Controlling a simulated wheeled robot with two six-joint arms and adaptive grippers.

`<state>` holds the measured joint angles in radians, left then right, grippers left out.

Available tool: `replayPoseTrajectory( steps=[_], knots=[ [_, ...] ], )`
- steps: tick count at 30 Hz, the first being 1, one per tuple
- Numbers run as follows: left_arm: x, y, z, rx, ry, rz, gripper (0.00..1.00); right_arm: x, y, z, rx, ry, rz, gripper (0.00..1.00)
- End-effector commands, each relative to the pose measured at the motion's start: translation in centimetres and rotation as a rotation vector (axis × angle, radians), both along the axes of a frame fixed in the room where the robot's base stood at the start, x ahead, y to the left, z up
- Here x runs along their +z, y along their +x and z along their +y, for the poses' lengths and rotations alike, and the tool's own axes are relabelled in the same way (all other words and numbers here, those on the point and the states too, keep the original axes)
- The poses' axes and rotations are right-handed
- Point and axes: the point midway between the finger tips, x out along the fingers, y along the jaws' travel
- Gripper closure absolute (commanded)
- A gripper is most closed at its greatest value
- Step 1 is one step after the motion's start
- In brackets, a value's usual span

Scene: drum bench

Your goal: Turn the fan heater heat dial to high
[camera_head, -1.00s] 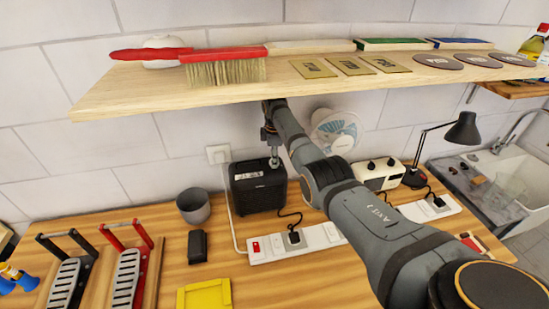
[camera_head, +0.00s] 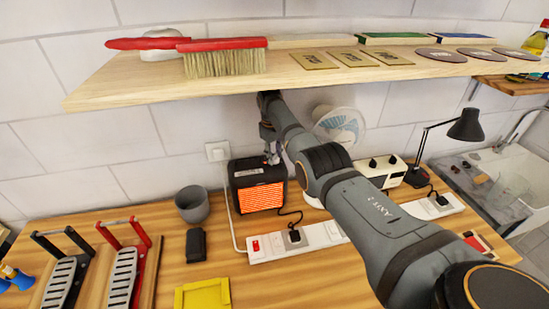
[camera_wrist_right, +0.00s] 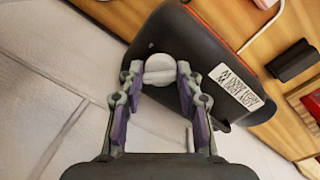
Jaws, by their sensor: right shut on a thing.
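The fan heater (camera_head: 258,186) is a black box at the back of the bench, under the shelf. Its front grille glows orange. In the right wrist view its dark top (camera_wrist_right: 205,60) carries a white label with writing too small to read surely. My right gripper (camera_head: 272,158) is at the heater's top, near the rear right. In the wrist view the right gripper (camera_wrist_right: 160,75) is shut on a round, pale heat dial (camera_wrist_right: 160,64), with a fingertip on each side. The dial's pointer and setting cannot be made out. My left gripper is out of view.
A power strip (camera_head: 262,252) with a red switch and a black plug lies in front of the heater. A grey cup (camera_head: 192,204) stands to its left and a white fan (camera_head: 338,126) behind my arm. The wooden shelf (camera_head: 150,92) hangs low overhead.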

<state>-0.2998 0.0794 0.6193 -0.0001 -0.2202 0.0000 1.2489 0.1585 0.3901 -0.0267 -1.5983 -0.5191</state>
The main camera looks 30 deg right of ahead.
Motion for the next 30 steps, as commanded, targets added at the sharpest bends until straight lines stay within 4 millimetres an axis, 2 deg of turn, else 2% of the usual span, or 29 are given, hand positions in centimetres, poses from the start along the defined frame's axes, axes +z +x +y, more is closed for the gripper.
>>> replayPoseTrajectory(
  steps=[1, 3, 13, 21, 30],
  knots=[
    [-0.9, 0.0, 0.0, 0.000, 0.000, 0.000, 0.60, -0.6, -0.1, 0.1, -0.035, 0.000, 0.004, 0.96],
    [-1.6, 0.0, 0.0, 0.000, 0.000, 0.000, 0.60, -0.7, -0.1, 0.1, -0.090, 0.000, 0.005, 0.96],
    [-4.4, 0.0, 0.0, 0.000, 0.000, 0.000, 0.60, -0.6, 0.0, 0.2, -0.275, 0.001, 0.003, 0.96],
    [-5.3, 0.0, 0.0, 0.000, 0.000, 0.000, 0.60, -0.4, 0.0, 0.2, -0.336, 0.001, 0.005, 0.96],
    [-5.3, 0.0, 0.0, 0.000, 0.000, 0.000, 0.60, -0.2, 0.0, 0.2, -0.344, 0.001, 0.004, 0.96]
  ],
)
